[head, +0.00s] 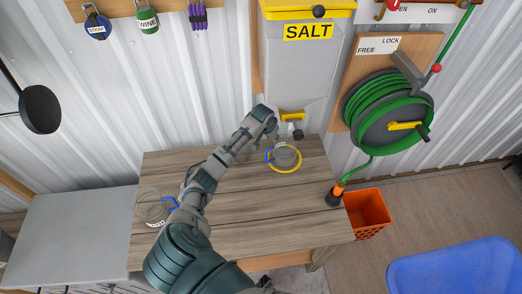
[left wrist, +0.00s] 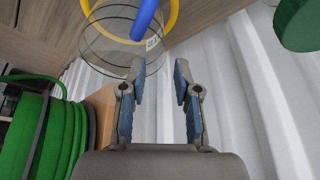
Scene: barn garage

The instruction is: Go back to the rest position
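My left gripper (head: 270,122) is at the end of my arm, above the back of the wooden table and just left of the salt dispenser's yellow spout part (head: 292,116). In the left wrist view my left gripper (left wrist: 160,68) is open, with nothing between its fingers. A clear jug (head: 285,158) with a yellow ring and blue handle stands below the salt dispenser (head: 300,65). In the left wrist view the jug (left wrist: 105,42) is just beyond the fingertips; I cannot tell whether they touch. My right gripper is not in view.
A second clear jug (head: 150,207) with a blue handle stands at the table's left edge. The wooden table (head: 265,215) is mostly bare. A green hose reel (head: 390,112) is on the wall; an orange crate (head: 367,208) and blue bin (head: 455,270) stand at right.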

